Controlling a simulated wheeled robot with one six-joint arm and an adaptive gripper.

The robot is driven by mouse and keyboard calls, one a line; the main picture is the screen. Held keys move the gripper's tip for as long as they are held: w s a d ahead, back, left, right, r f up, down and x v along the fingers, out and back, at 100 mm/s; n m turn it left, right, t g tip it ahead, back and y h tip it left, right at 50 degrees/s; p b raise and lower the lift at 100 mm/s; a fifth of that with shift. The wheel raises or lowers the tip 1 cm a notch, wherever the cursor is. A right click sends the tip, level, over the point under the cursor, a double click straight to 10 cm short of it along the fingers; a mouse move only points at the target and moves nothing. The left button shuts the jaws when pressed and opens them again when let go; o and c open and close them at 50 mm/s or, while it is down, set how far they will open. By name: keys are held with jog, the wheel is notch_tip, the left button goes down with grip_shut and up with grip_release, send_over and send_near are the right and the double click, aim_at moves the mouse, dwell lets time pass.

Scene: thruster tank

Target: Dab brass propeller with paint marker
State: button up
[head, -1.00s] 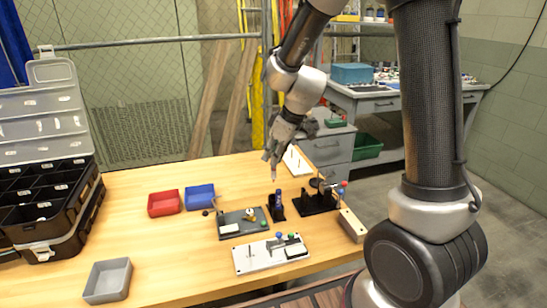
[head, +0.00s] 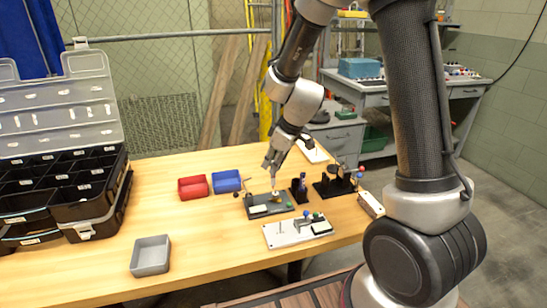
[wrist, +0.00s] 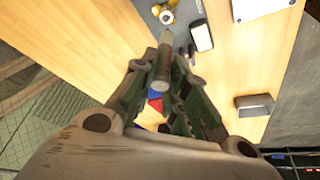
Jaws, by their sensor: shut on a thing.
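My gripper (head: 270,164) is shut on a slim paint marker, which points down with its pale tip lowest. In the wrist view the marker (wrist: 162,66) stands between the fingers (wrist: 158,95). The small brass propeller (wrist: 167,14) sits on the dark grey plate (wrist: 150,14), just beyond the marker tip in that view. In the head view the marker tip is just above the dark grey plate (head: 256,212), by the propeller, which is partly hidden there. I cannot tell whether the tip touches the brass.
A white block (wrist: 202,36) lies on the plate. Beside it stand a dark upright holder (head: 299,190), a black fixture (head: 330,189) and a white plate (head: 285,237). Red (head: 193,188) and blue (head: 227,181) bins, a grey tray (head: 151,256) and a black organiser (head: 92,205) stand left.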

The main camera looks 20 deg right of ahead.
jog(key=shift+f, duration=0.4)
jog(key=shift+f, duration=0.7)
dwell(2.6)
jog(key=shift+r, duration=0.1)
jog(key=shift+r, duration=2.45)
